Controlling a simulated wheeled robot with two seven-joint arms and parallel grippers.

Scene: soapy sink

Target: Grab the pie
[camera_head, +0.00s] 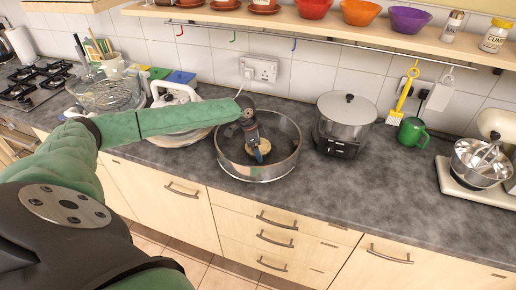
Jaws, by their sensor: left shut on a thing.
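The pie (262,147) is a small tan round thing, low inside a large round metal pan (258,172) on the grey worktop. My left arm reaches in from the left, and my left gripper (258,152) points down into the pan. Its fingers are shut on the pie, and they hide part of it. I cannot tell whether the pie touches the pan's bottom. The pan's rim surrounds the gripper tip. My right gripper is not in view.
A metal pot cooker (345,120) and a green mug (412,132) stand right of the pan. A mixer with a steel bowl (480,163) is at the far right. A glass bowl (105,93) is at left. A shelf (330,30) runs above. The front right worktop is clear.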

